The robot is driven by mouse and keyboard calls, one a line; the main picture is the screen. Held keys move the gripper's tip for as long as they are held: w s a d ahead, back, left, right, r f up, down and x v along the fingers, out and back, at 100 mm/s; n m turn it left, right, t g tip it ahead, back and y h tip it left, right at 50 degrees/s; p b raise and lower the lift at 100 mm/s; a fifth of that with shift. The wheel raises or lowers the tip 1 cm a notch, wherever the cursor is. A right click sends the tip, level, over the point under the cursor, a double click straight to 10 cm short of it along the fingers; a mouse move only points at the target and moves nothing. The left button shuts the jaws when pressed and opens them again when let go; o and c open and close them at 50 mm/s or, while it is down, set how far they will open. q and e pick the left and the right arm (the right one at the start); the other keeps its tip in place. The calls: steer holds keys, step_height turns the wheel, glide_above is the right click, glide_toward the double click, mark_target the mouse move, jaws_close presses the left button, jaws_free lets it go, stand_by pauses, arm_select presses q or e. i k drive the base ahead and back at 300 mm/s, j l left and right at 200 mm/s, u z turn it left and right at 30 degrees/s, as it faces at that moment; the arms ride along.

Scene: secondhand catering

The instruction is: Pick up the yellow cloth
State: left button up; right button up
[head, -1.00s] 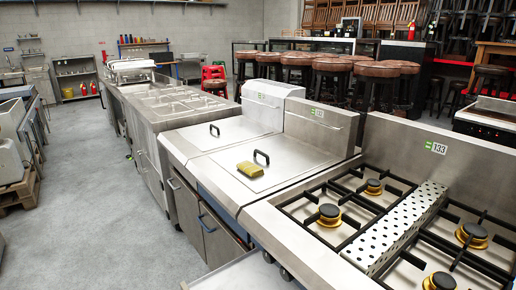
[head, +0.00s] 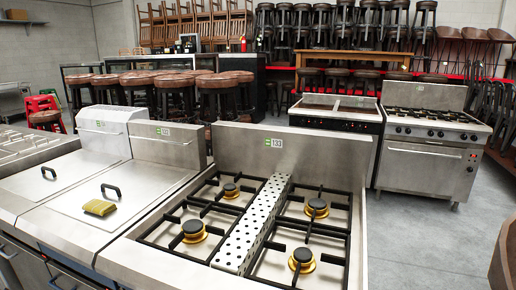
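The yellow cloth (head: 99,207) is a small folded pad in the head view, at the lower left. It lies on the flat steel lid (head: 72,203) of a fryer-like unit, just in front of the lid's black handle (head: 111,190). Neither of my grippers shows in the head view, so their state is hidden.
A gas hob (head: 250,225) with black grates and brass burners stands right of the lid. Its steel back panel (head: 295,155) rises behind it. A stove (head: 432,150) stands at the back right. Grey floor (head: 425,235) is open at right. Brown stools (head: 215,85) stand behind.

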mark_target(101, 208)
steer(key=k+j+u, duration=0.1)
steer(key=u, duration=0.3)
steer(key=j+u, duration=0.1)
steer(key=u, duration=0.35)
steer(key=k+j, duration=0.05)
